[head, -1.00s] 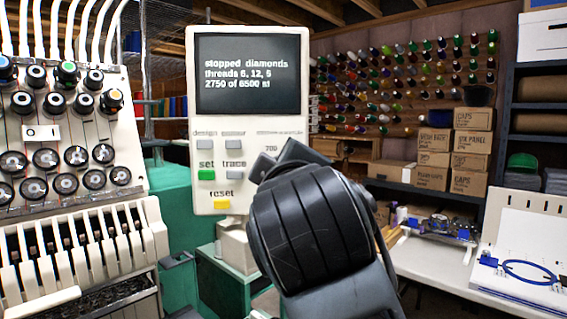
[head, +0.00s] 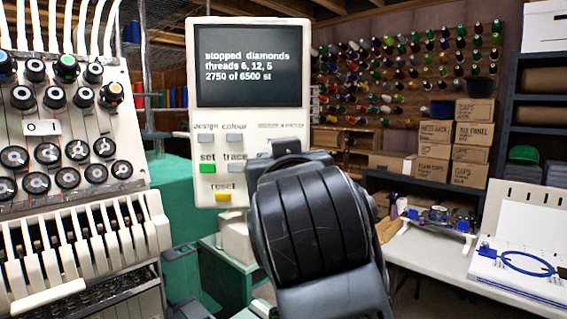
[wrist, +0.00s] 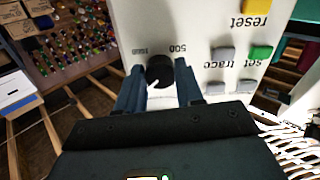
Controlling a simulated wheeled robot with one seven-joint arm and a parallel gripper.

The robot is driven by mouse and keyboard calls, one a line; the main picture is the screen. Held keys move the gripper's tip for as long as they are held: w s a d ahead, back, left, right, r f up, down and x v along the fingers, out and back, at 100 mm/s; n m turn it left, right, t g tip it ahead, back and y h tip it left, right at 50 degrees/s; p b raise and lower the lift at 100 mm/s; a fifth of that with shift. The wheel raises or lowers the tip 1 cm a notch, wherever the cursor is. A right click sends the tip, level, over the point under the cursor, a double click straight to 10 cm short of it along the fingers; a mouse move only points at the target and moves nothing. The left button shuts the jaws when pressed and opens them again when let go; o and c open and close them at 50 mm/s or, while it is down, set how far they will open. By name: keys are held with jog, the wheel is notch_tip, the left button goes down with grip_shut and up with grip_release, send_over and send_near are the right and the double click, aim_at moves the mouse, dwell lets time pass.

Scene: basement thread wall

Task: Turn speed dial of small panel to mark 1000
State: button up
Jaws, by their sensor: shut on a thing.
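The small panel (head: 290,117) is a cream upright box with a dark screen (head: 248,66) reading "stopped diamonds, threads 6, 12, 5, 2750 of 6500 st". The speed dial (wrist: 159,70) is a round black knob with a white pointer line, seen in the upside-down wrist view. A "500" mark is to its right there; the mark to its left is too blurred to read surely. The pointer slants toward the lower left. My gripper (wrist: 160,82) is shut on the dial, one finger on each side. In the head view my gripper (head: 287,148) hides the dial.
Close to the dial are grey buttons (head: 235,138), a green set button (head: 207,168) and a yellow reset button (head: 223,197). The multi-needle embroidery machine (head: 70,130) stands at the left. A white table (head: 430,250) with hoops is at the right.

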jog(key=shift+a+r+m+b, duration=0.15)
jog(key=shift+m+b, duration=1.35)
jog(key=shift+m, duration=2.8)
jog(key=shift+d+r+m+b, duration=0.15)
jog(key=shift+m+b, duration=1.35)
jog(key=shift+m, duration=2.8)
jog(key=shift+a, duration=0.1)
jog(key=o, duration=0.8)
jog(key=shift+c, duration=0.2)
jog(key=shift+o, duration=1.4)
jog(key=shift+f, duration=0.15)
jog(key=shift+s, duration=0.1)
